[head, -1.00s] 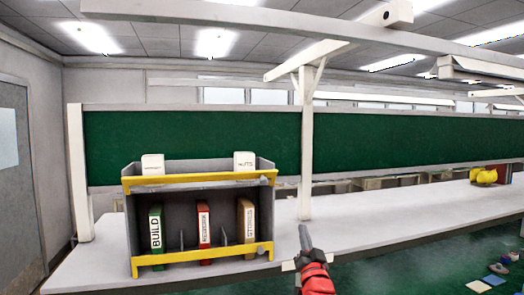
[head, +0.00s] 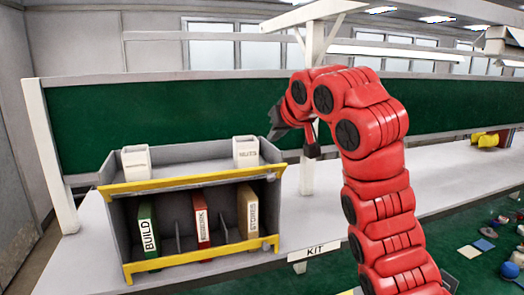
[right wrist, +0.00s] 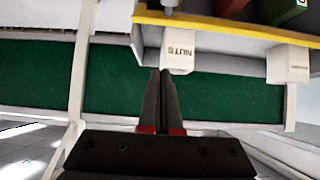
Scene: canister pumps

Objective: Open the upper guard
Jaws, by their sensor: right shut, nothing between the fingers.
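The upper guard (head: 190,182) is a yellow bar along the front edge of the grey rack's upper shelf, and a small grey piece sits on it toward its right end. It also shows upside down in the right wrist view (right wrist: 225,27). My right gripper (head: 272,135) is up beside the rack's upper right corner, apart from the guard. Its dark fingers (right wrist: 160,72) are shut and empty, and in the wrist view they point toward the white NUTS bin (right wrist: 179,57). My left gripper is out of view.
The grey rack (head: 112,215) stands on a white bench (head: 300,240). A lower yellow bar (head: 195,261) crosses its front, with several binders behind it. Two white bins stand on the upper shelf. A white post (head: 307,172) rises right of the rack.

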